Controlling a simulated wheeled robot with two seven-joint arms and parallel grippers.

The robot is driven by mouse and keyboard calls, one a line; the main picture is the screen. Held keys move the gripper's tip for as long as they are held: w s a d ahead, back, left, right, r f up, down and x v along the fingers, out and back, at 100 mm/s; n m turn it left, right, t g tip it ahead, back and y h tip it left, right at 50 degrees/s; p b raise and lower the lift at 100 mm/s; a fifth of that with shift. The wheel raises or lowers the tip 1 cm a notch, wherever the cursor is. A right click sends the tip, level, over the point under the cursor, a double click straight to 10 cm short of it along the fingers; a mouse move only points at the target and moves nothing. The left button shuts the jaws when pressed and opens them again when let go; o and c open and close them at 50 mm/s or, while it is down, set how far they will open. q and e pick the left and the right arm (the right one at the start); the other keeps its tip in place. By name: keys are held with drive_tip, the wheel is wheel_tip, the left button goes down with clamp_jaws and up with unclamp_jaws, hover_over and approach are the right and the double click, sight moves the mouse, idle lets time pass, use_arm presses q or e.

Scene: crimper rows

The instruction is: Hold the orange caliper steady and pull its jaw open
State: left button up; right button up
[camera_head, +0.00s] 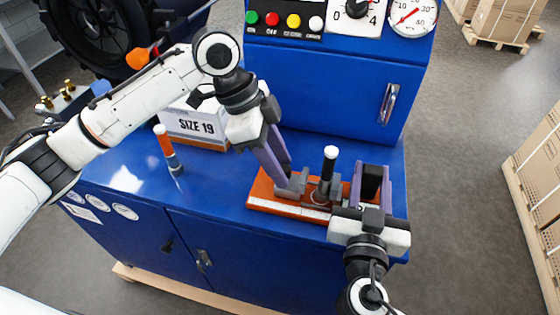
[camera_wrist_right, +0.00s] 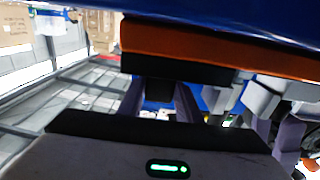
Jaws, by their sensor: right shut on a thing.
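The orange caliper (camera_head: 262,200) lies on the blue bench top, a long orange bar with a pale scale strip along its front edge and grey jaw blocks on top. My left gripper (camera_head: 284,178) reaches down to the grey block at the caliper's left end; whether its fingers are closed on it is hard to see. My right gripper (camera_head: 371,184) is at the right end, its purple fingers shut on the caliper's black block. In the right wrist view, the orange bar (camera_wrist_right: 220,48) shows with the black block (camera_wrist_right: 160,90) between my right fingers.
A black post with a white top (camera_head: 330,160) stands at the caliper's jaws. An orange and dark cylinder (camera_head: 166,145) stands to the left. A SIZE 19 box (camera_head: 196,126) is behind it. The blue machine cabinet (camera_head: 330,85) rises at the back. Bench space at the left front is clear.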

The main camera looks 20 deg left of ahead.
use_arm(q)
drive_tip(key=shift+r, duration=0.1)
drive_tip(key=v, duration=1.1)
drive_tip(key=shift+a+r, duration=0.25)
drive_tip(key=shift+r, duration=0.1)
use_arm(e)
drive_tip(key=o, duration=1.3)
drive_tip(key=shift+c, duration=0.2)
drive_tip(key=shift+s, duration=0.1)
